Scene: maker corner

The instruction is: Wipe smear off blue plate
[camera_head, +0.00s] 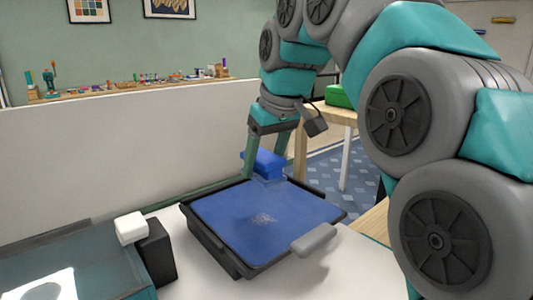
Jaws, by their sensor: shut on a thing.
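The blue plate (230,222) lies flat in a dark tray-like frame on a white surface. A pale greyish smear (263,219) shows near its middle. My gripper (268,162) is at the plate's far edge, fingers pointing down, shut on a blue block-like wiper (262,163). The wiper is at or just above the far right edge of the plate, away from the smear. I cannot tell whether it touches the plate. Part of the wiper is hidden by the fingers.
A grey handle (314,240) sticks out at the plate's front right. A dark box with a white block (130,228) and a teal-framed panel (80,270) stand at the left. A white wall (120,155) rises behind. A wooden table with a green box (338,96) stands beyond.

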